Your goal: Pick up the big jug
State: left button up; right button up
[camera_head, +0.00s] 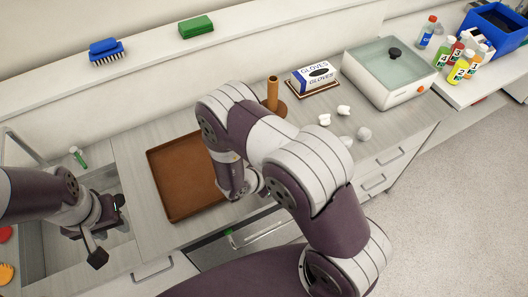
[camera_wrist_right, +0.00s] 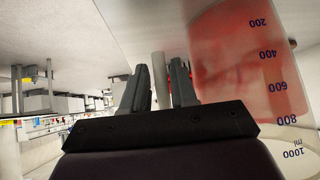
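The big jug (camera_wrist_right: 250,75) fills the right of the right wrist view. It is clear, looks red inside, and has dark volume marks up to 1000 ml. My right gripper (camera_wrist_right: 159,80) has its fingers close on both sides of a pale upright bar, which looks like the jug's handle, and appears shut on it. In the head view my right arm hides the right gripper, and I cannot make out the jug. My left gripper (camera_head: 108,232) is open and empty over the sink area at the left.
A brown tray (camera_head: 165,190) lies on the counter beside my right arm. A wooden stand (camera_head: 273,95), a glove box (camera_head: 315,76) and a water bath (camera_head: 388,75) stand behind it. Small white pieces lie at the counter's right. Several bottles and a blue bin (camera_head: 495,28) are at the far right.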

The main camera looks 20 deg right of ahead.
jog(key=shift+w+d+f, duration=0.2)
jog(key=shift+d+f, duration=0.25)
jog(key=shift+f, duration=0.05)
grip_shut()
jog(key=shift+r, duration=0.15)
